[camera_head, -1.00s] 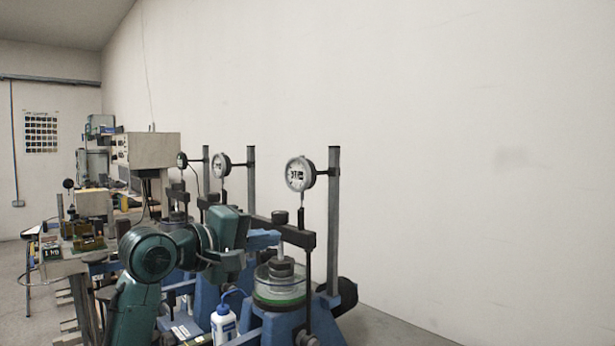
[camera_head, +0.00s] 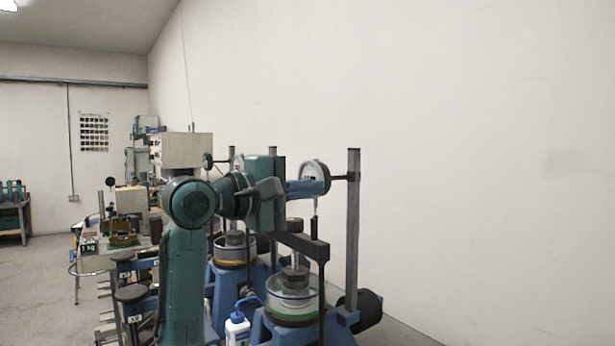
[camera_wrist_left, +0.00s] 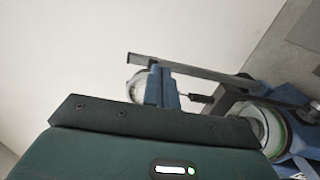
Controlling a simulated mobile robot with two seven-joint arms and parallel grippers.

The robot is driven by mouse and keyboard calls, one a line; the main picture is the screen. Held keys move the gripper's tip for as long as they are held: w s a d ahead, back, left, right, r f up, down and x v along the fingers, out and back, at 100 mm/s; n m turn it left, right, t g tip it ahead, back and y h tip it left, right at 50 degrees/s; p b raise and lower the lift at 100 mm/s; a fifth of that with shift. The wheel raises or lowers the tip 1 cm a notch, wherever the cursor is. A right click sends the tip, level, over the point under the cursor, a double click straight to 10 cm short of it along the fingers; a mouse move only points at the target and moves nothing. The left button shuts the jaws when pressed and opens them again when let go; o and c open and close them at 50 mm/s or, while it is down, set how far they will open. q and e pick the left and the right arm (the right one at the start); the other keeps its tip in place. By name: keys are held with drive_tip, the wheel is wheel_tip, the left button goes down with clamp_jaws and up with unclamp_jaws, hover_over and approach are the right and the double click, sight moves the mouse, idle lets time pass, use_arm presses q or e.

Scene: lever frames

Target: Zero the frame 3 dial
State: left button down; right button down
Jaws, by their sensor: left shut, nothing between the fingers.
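The round white dial gauge (camera_head: 314,172) of the nearest lever frame sits on a grey upright post (camera_head: 353,225). I cannot read a frame number on it. My left gripper (camera_head: 322,187) is shut and empty, with its blue fingers in front of the dial's lower part, hiding much of the face and its needle. I cannot tell whether they touch. In the left wrist view the fingers (camera_wrist_left: 168,88) overlap the dial's rim (camera_wrist_left: 136,84). My right gripper is not in view.
Below the dial are a dark lever beam (camera_head: 301,243) and a clear cell with a green base ring (camera_head: 292,300). A second frame's cell (camera_head: 233,252) stands behind my arm. A white wash bottle (camera_head: 237,328) is low in front. The wall side is open.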

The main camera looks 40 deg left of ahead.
use_arm(q)
drive_tip(key=shift+x, duration=0.8)
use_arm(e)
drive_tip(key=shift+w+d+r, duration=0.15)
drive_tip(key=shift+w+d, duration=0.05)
use_arm(q)
drive_tip(key=shift+w+a+p, duration=0.1)
drive_tip(key=shift+a+p, duration=0.15)
drive_tip(key=shift+p, duration=0.05)
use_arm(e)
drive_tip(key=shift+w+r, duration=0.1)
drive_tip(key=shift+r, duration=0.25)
use_arm(q)
drive_tip(key=shift+a, duration=0.1)
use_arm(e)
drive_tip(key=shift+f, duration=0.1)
